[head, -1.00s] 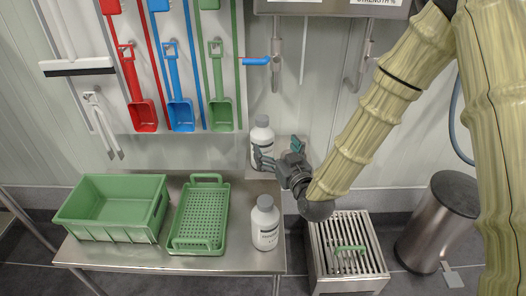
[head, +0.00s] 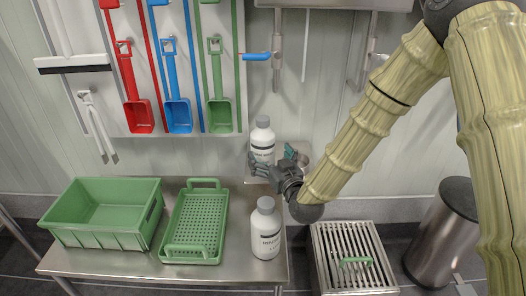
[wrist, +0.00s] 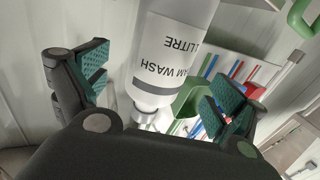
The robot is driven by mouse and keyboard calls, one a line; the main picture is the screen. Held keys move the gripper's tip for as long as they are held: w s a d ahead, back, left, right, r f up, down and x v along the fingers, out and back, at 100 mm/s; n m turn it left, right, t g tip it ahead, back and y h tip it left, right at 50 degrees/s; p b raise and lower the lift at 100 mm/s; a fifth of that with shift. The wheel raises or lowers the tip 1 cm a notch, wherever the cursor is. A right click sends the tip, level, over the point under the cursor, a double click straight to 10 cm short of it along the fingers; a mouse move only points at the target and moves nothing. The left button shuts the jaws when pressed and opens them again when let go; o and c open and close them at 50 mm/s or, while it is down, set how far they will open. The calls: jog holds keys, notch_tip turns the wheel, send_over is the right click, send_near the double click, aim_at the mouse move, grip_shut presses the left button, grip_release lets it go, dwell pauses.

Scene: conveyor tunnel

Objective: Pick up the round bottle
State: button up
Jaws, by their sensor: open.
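A white round bottle with a grey cap (head: 262,141) stands upright on a small ledge at the wall. It also shows in the wrist view (wrist: 172,65), upside down, with wash and litre lettering on its label. My gripper (head: 272,159) is open at this bottle, in front of its lower part in the head view. In the wrist view my fingers (wrist: 157,92) are on either side of the bottle, with visible gaps. A second, similar white bottle (head: 266,232) stands upright on the steel table (head: 135,261), below and in front of my gripper.
A green bin (head: 62,224) and a green perforated basket (head: 172,218) occupy the table's left and middle. Red, blue and green shovels (head: 178,113) hang on the wall. A slatted metal box (head: 330,246) and a steel cylinder (head: 438,235) stand at right.

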aim_at(266, 122)
jog(key=x, duration=0.1)
jog(key=b+x, duration=0.1)
jog(key=x, duration=0.1)
jog(key=b+x, duration=0.1)
jog(key=x, duration=0.1)
jog(key=shift+d+f, duration=0.1)
jog(key=shift+f, duration=0.2)
jog(key=shift+w, duration=0.35)
jog(key=shift+r, duration=0.15)
jog(key=c, duration=2)
jog(key=shift+r+p, duration=1.7)
jog(key=shift+r, duration=3.3)
jog(key=shift+c, duration=0.2)
jog(key=o, duration=1.4)
jog(key=c, duration=1.2)
